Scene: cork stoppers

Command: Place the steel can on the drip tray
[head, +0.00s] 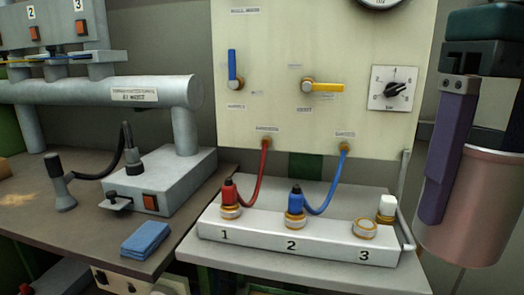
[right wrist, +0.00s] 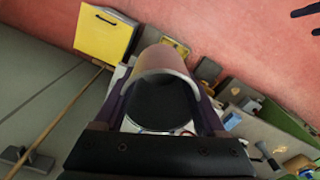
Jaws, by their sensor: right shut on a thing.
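The steel can (head: 482,205) is a large, smooth cylinder with a pinkish sheen at the right edge of the head view. My right gripper (head: 440,190) is shut on it, with one purple finger lying along its side. In the right wrist view the can (right wrist: 165,62) sits between both purple fingers of the gripper (right wrist: 160,105), and its dark, open inside faces the camera. The can is held up, with its lower end clear of the bench at its left. I cannot pick out the drip tray for certain in either view. My left gripper is not in view.
A white block (head: 300,237) numbered 1 to 3 carries red and blue hose fittings. A panel (head: 290,60) with levers and a dial stands behind it. At left are a grey pipe (head: 100,92), a bench (head: 80,215) and a folded blue cloth (head: 146,238).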

